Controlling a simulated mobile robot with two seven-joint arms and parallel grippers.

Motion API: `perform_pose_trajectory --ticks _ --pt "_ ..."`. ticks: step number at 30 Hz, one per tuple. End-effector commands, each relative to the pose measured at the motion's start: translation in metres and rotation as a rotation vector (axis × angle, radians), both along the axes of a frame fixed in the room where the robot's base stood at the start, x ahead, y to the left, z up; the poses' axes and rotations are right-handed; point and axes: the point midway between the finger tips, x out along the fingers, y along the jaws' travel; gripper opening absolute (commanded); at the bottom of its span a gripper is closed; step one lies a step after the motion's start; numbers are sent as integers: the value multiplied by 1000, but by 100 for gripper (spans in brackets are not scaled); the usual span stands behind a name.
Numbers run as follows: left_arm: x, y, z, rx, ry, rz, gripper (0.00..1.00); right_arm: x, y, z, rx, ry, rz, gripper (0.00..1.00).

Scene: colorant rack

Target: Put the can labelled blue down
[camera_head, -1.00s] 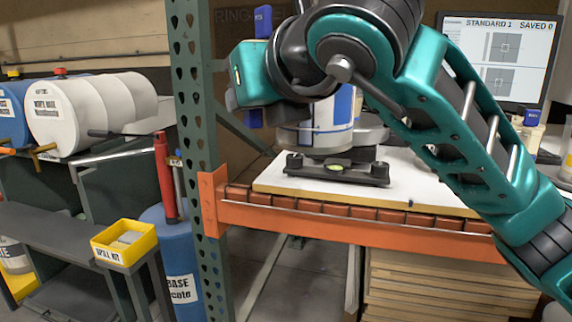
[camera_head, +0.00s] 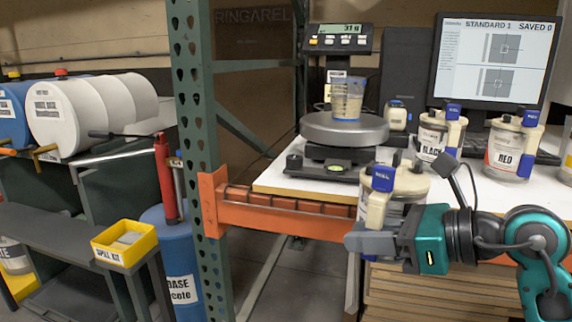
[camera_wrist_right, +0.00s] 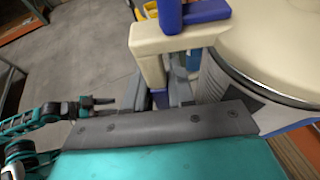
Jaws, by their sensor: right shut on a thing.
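My right gripper (camera_head: 372,240) is shut on a cream-lidded can (camera_head: 410,184) with a blue-topped pump (camera_head: 383,179). It holds the can low at the shelf's front edge, in front of and below the scale. The can's label is mostly hidden by the gripper. In the right wrist view the can (camera_wrist_right: 270,45) is at the right, with its cream pump spout (camera_wrist_right: 175,40) beside the jaws. My left gripper (camera_wrist_right: 95,101) shows small at the left of that view; its jaws are too small to read.
A clear cup (camera_head: 347,98) stands on the scale (camera_head: 345,130), whose display (camera_head: 338,40) is lit. A black-labelled can (camera_head: 432,140) and a red-labelled can (camera_head: 507,150) stand on the white top by the monitor (camera_head: 495,60).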

Motion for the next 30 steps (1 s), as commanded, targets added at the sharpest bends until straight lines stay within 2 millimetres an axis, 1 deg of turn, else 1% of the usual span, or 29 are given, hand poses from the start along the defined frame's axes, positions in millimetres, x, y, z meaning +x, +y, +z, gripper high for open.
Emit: perform_pose_trajectory --ticks 1,6,9,16,17,24,30 --pt "-1 1 -1 2 3 0 43 -5 -13 -10 2 -1 -4 0" --pt "-2 1 -4 4 5 0 43 -20 -43 -37 1 -5 -9 0" --pt "-2 2 -4 5 3 0 43 -28 -55 -47 0 -6 -14 0" --pt "-1 2 -2 4 -2 1 43 -43 -78 -64 -2 -8 -26 0" --pt "-1 2 6 5 -1 0 43 -41 -75 -55 2 -10 -33 0" --pt "-2 6 32 11 -9 7 43 -38 -72 -38 7 -5 -104 0" --pt "-6 12 58 24 -1 17 43 -37 -69 -12 11 -1 -197 0"
